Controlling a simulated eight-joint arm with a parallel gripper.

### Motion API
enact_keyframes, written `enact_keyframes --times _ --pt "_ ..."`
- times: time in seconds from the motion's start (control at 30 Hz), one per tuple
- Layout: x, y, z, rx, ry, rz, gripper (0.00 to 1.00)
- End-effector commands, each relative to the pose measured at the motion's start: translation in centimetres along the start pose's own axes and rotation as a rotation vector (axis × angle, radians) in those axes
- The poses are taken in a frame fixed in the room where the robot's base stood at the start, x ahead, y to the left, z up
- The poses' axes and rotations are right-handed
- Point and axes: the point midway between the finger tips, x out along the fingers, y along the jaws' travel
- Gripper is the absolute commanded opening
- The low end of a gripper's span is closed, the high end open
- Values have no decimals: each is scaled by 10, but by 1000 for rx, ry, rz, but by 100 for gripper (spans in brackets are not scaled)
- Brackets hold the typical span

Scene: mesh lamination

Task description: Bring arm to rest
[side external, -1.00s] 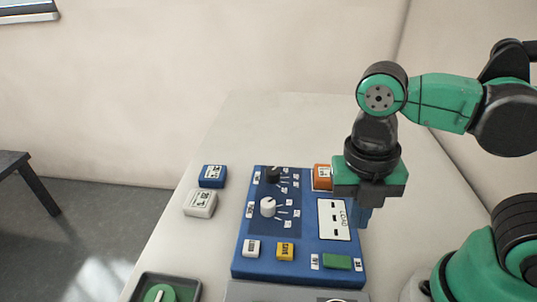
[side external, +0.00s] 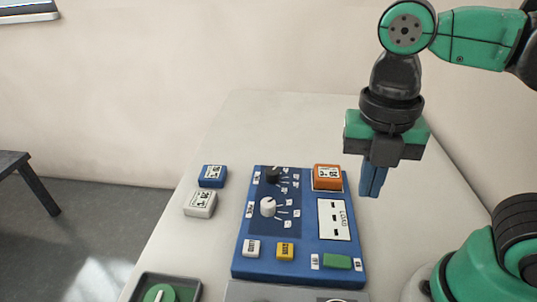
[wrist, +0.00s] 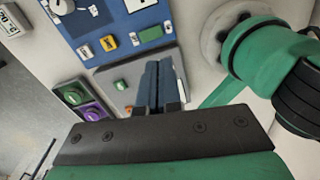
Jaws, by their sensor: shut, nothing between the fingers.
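My gripper (side external: 372,180) is shut and empty, with its blue fingers pointing down. In the side external view it hangs in the air at the right of the blue control panel (side external: 243,262), touching nothing. The closed fingers also show in the wrist view (wrist: 158,85), over a grey plate. The panel carries a black knob, a white knob and several coloured buttons. An orange block (side external: 326,176) sits at the panel's far right corner.
A blue block (side external: 212,176) and a white block (side external: 199,204) lie left of the panel. A dark tray with a green knob (side external: 159,293) is at the front left. In the wrist view, green (wrist: 72,94) and purple (wrist: 91,113) knob units show. The far white table is clear.

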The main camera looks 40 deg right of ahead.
Motion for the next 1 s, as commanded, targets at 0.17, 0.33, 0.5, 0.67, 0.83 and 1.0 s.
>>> enact_keyframes --times 0.17,0.33,0.5,0.67,0.83,1.0 --pt "18 19 25 572 -5 170 0" --pt "32 36 59 1283 83 400 0" --pt "39 43 88 1829 245 587 0" --pt "40 44 102 2089 366 679 0" --pt "40 44 105 2154 401 700 0" --pt "40 44 104 2151 400 698 0"
